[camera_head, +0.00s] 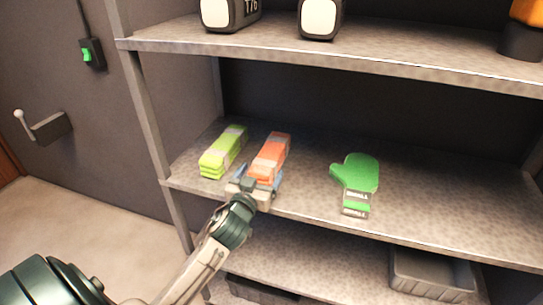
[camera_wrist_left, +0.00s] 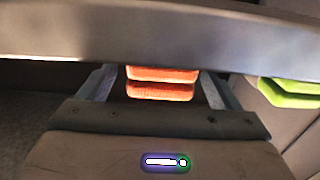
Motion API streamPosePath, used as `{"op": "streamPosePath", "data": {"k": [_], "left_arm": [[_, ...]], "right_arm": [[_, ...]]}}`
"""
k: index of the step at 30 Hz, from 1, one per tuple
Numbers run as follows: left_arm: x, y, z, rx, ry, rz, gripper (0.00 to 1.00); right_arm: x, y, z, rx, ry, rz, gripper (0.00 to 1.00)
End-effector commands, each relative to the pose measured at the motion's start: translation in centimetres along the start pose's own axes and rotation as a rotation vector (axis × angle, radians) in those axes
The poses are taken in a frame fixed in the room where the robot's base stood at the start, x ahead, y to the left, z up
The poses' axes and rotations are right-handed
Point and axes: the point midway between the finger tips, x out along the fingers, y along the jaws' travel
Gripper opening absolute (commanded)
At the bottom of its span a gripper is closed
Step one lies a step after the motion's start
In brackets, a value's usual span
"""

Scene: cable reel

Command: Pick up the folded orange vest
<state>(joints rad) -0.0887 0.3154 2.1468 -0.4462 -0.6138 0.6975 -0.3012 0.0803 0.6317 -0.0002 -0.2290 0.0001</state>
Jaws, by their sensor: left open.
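The folded orange vest (camera_head: 271,154) lies on the middle shelf, with a pale stripe across it. My left gripper (camera_head: 259,177) is at the shelf's front edge, open, with its fingers on either side of the vest's near end. In the left wrist view the orange vest (camera_wrist_left: 162,84) shows as stacked folds between the two spread fingers (camera_wrist_left: 155,88). The picture does not settle whether either finger touches it. My right gripper is not in view.
A folded lime vest (camera_head: 223,152) lies close to the left of the orange one. A green glove (camera_head: 357,178) lies to the right. The middle shelf's front edge (camera_wrist_left: 160,42) crosses the wrist view. The upper shelf (camera_head: 340,50) overhangs. A grey bin (camera_head: 432,275) stands below.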

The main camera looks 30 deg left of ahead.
Motion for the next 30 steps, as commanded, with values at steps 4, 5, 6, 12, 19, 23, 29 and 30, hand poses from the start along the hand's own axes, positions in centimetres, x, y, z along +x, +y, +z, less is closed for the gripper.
{"op": "streamPosePath", "data": {"k": [4, 5, 6, 12, 19, 23, 29, 30], "left_arm": [[2.4, -0.1, -0.5, -0.001, 0.000, -0.001, 0.85], [2.8, -0.1, -0.4, -0.001, 0.000, -0.001, 0.85], [3.2, -0.1, -0.3, -0.001, -0.001, -0.001, 0.85], [4.0, 0.0, -0.1, 0.000, 0.000, 0.000, 0.85], [3.9, -0.1, 0.0, 0.000, 0.000, 0.000, 0.66], [3.9, -0.1, -0.1, 0.000, 0.000, 0.000, 0.40], [3.9, 0.0, -0.1, 0.000, 0.001, 0.000, 0.32], [3.9, 0.0, -0.1, 0.000, 0.001, 0.000, 0.32]], "right_arm": [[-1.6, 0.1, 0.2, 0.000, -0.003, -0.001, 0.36], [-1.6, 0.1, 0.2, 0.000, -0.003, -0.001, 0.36], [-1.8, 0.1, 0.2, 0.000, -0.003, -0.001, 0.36], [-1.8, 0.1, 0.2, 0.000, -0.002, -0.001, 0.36], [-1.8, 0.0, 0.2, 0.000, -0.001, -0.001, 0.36], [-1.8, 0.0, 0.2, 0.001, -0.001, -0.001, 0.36], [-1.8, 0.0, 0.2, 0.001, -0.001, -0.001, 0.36], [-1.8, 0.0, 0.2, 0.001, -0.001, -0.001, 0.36]]}}
